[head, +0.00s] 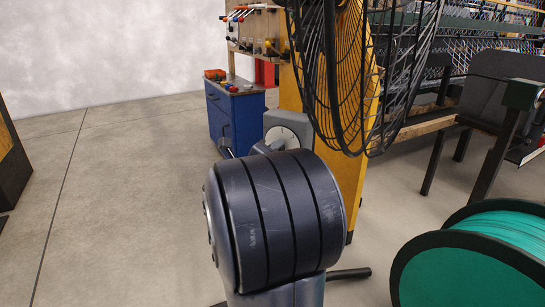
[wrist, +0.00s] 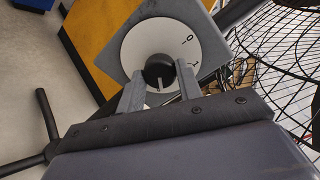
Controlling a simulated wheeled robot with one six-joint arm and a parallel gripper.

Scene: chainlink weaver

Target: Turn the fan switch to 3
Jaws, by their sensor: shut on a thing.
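The fan switch is a black round knob (wrist: 159,69) on a white dial (wrist: 134,47) with a grey square plate (wrist: 219,22). A pale line on the knob points down in the wrist view, toward my gripper's body. My gripper (wrist: 161,74) is shut on the knob, one grey finger on either side.
A yellow post (head: 350,185) stands behind the switch. A blue cabinet (head: 234,118) is at the back, and a green-wound spool (head: 480,265) is at the lower right. A dark stand leg (wrist: 46,115) shows at left in the wrist view.

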